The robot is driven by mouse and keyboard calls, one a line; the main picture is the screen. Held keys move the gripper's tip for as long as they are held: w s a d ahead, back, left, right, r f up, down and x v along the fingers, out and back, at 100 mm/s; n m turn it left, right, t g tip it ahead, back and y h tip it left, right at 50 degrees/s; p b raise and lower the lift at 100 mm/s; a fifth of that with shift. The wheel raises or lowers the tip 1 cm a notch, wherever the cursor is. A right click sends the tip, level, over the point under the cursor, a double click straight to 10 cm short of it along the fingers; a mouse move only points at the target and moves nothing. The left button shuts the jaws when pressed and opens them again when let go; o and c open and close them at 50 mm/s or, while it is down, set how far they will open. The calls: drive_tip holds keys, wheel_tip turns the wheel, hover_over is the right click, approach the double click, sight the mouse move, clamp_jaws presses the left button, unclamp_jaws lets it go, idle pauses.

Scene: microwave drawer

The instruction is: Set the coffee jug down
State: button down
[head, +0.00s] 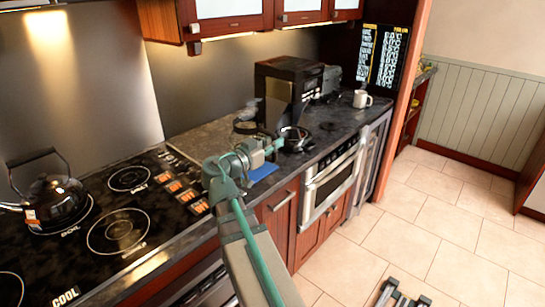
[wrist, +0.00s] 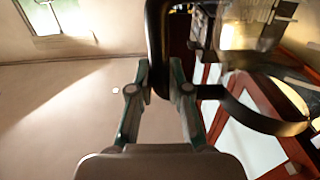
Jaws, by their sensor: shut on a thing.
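The coffee jug (head: 293,139) is dark, with a black rim or lid. In the head view it is at the counter's front part, in front of the black coffee machine (head: 287,85). My gripper (head: 271,146) is just left of it. In the wrist view my gripper (wrist: 160,88) is shut on the jug's black handle (wrist: 156,35), which passes between the fingertips. A curved dark band of the jug (wrist: 262,120) shows to the right. I cannot tell whether the jug's base touches the counter.
The dark counter (head: 330,128) has free room right of the jug, up to a white mug (head: 362,99). A stovetop (head: 110,210) with a kettle (head: 55,198) is to the left. An oven (head: 330,185) sits below.

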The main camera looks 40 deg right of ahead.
drive_tip(key=w+d+f+p, duration=0.3)
drive_tip(key=w+d+f, duration=0.4)
drive_tip(key=f, duration=0.3)
drive_tip(key=shift+f, duration=0.35)
drive_tip(key=shift+d, duration=0.1)
drive_tip(key=c, duration=1.1)
unclamp_jaws()
drive_tip(key=shift+p, duration=1.15)
